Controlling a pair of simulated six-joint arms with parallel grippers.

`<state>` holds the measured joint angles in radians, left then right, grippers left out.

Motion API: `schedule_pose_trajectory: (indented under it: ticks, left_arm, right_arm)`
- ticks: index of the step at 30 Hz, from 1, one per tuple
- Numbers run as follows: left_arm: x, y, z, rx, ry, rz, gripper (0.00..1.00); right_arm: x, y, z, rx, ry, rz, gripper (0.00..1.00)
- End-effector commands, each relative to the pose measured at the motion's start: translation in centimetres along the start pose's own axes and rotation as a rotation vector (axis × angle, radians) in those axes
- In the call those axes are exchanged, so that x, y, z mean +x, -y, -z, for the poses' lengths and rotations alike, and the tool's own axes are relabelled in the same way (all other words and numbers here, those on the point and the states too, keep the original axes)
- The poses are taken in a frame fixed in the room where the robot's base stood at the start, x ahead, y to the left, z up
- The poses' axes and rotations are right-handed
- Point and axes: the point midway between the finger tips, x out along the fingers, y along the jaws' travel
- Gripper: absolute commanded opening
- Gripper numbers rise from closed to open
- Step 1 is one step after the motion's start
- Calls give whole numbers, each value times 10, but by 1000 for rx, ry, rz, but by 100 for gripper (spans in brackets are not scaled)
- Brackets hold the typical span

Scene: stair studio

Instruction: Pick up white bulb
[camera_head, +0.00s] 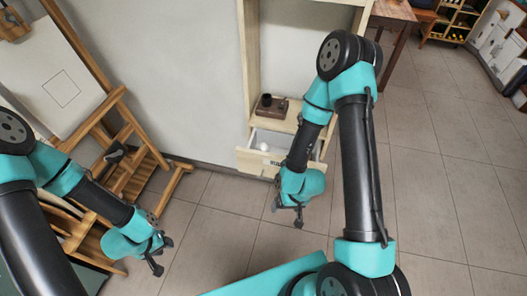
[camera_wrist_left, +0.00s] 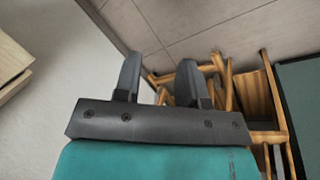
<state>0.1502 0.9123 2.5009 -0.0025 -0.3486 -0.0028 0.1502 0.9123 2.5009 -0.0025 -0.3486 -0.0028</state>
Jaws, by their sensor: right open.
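The white bulb (camera_head: 264,147) lies inside an open drawer (camera_head: 252,163) of a light wooden cabinet in the head view. My right gripper (camera_head: 287,215) hangs in front of the drawer, to the right of and nearer than the bulb, apart from it. It is open and empty. My left gripper (camera_head: 162,257) is at the lower left of the head view, well away from the drawer. In the left wrist view its two fingers (camera_wrist_left: 158,82) stand apart with nothing between them. The bulb is not in the left wrist view.
A dark brown box with a cup (camera_head: 270,106) sits on the shelf above the drawer. A wooden easel (camera_head: 125,135) stands at the left, near my left arm. The tiled floor (camera_head: 215,215) between my grippers is clear. A brown table (camera_head: 395,15) is at the back right.

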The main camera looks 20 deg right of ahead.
Motion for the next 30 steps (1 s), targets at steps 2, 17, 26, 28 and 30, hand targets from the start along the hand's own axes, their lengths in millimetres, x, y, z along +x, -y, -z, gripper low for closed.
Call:
schedule_pose_trajectory:
  ticks: [2,17,26,28,30]
  left_arm:
    - [0,0,0,0,0,0,38]
    - [0,0,0,0,0,0,65]
    - [2,-1,3,3,0,-1,68]
    - [6,-4,10,11,3,-3,68]
    - [13,-10,23,26,6,-7,68]
  right_arm:
    - [0,0,0,0,0,0,88]
    - [0,0,0,0,0,0,88]
    - [0,0,0,0,0,0,88]
    - [0,0,0,0,0,0,88]
    - [0,0,0,0,0,0,88]
